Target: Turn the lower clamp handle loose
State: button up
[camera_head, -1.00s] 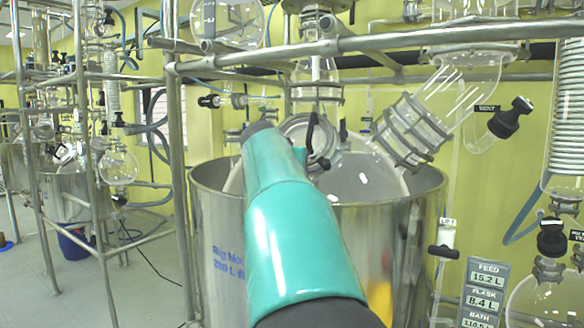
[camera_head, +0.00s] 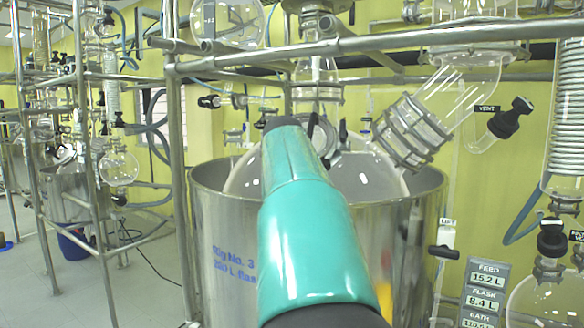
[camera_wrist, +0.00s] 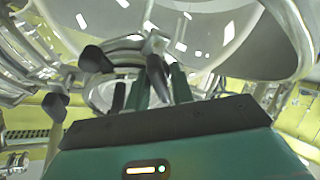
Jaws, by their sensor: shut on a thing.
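In the wrist view my gripper (camera_wrist: 150,93) points at a metal clamp ring around a round glass port. A dark clamp handle (camera_wrist: 156,66) stands between its two dark fingers, and the gripper is shut on it. Another black clamp handle (camera_wrist: 94,58) is just left of the fingers. A further black knob (camera_wrist: 55,104) sits farther left and lower. In the head view my teal arm reaches up to the glass vessel (camera_head: 365,178) in the steel bath and hides the gripper and the held handle.
The steel bath (camera_head: 225,230) surrounds the vessel's lower part. A metal frame rail (camera_head: 400,40) crosses above. A clamped glass joint (camera_head: 410,130) and a vent valve (camera_head: 508,118) are at right. Open floor lies at left.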

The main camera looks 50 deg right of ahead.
jog(key=n+y, duration=0.1)
jog(key=n, duration=0.5)
jog(key=shift+d+f+y, duration=0.15)
jog(key=shift+y, duration=0.25)
jog(key=n, duration=0.2)
jog(key=n+y, duration=0.1)
jog(key=n, duration=0.2)
jog(key=shift+y, duration=0.3)
jog(key=shift+n, duration=0.4)
jog(key=shift+s, duration=0.1)
jog(key=o, duration=0.7)
jog(key=shift+o, duration=0.2)
